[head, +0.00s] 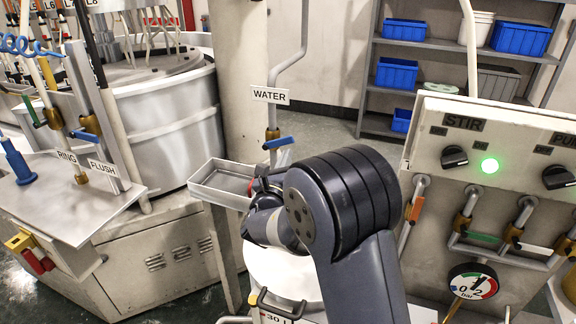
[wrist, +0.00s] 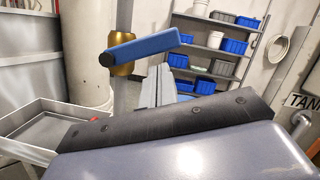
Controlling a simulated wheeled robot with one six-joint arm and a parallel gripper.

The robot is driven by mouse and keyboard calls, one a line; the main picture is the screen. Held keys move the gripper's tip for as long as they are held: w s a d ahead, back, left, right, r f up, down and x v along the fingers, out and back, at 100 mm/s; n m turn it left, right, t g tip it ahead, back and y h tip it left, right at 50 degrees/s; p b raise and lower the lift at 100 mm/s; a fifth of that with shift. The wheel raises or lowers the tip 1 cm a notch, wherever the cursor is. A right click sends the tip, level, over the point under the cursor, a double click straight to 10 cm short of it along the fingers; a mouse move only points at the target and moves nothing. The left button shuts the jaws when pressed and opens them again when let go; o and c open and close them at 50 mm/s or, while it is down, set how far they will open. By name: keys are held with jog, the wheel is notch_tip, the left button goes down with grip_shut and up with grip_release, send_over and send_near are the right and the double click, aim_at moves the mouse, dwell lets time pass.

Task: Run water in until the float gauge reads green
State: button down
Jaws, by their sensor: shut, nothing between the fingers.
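A water valve with a blue lever (head: 278,143) is on the grey pipe under the WATER sign (head: 270,95). In the wrist view the blue lever (wrist: 148,46) points right from its brass body (wrist: 122,62), slightly raised at its right end. My gripper (wrist: 166,86) is shut and empty, its pale fingertips just below the lever; I cannot tell whether they touch it. In the head view my arm hides most of the gripper. A white vessel (head: 277,272) marked 30 L stands below, partly hidden by my arm. I cannot make out a float gauge.
A metal tray (head: 222,183) is left of my gripper, close under the valve. A panel (head: 420,125) with a STIR knob, a lit green lamp (head: 489,165), more valves and a bar dial (head: 472,283) stands right. Shelves with blue bins (head: 397,73) are behind.

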jog(key=shift+w+a+r, duration=0.1)
jog(key=shift+r, duration=0.15)
jog(key=shift+a+r, duration=0.2)
jog(key=shift+r, duration=0.35)
